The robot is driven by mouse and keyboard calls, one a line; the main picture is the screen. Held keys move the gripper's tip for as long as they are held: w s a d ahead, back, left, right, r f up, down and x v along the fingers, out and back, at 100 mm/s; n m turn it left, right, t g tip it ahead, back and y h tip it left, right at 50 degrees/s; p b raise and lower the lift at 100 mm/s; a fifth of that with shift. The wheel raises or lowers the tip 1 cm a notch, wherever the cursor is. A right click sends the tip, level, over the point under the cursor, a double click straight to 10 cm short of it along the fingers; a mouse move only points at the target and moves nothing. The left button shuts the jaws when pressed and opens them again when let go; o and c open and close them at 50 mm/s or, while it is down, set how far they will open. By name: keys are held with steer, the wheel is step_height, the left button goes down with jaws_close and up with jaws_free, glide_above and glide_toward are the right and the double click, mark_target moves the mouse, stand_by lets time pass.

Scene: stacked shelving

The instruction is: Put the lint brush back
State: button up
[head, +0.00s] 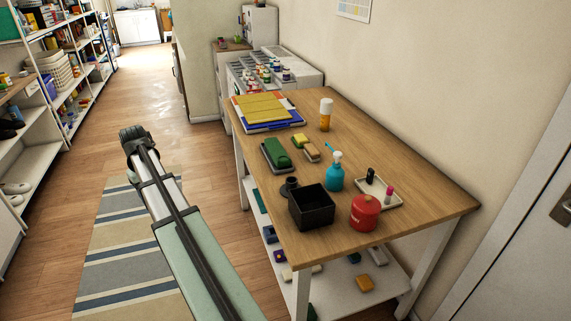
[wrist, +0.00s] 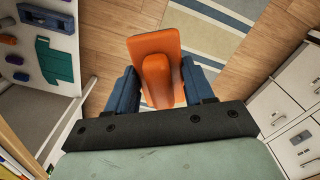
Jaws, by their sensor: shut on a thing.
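An orange lint brush (wrist: 150,45), a flat slab with a raised rounded handle, is between the two blue fingers of my gripper (wrist: 160,84) in the wrist view. The gripper is shut on it and holds it above the floor and striped rug. In the head view the end of my arm is over the floor, left of the wooden table (head: 420,190); the brush cannot be made out there. A green brush-like thing (head: 277,150) lies on a dark tray on the table.
The white lower shelf (head: 340,285) holds several small items. White drawers (wrist: 290,120) show at right in the wrist view.

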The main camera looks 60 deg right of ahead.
steer(key=s+d+r+m, duration=0.1)
steer(key=s+d, duration=0.3)
steer(key=d, duration=0.6)
steer(key=s+d+r+m, duration=0.1)
steer(key=s+d, duration=0.3)
steer(key=d, duration=0.6)
step_height(320, 180, up, 5)
steer(key=m, duration=0.4)
glide_above(351, 168)
steer(key=shift+d+f, duration=0.1)
steer(key=shift+f, duration=4.4)
steer(key=shift+f, duration=0.1)
steer(key=o, duration=0.9)
steer(key=shift+o, duration=0.2)
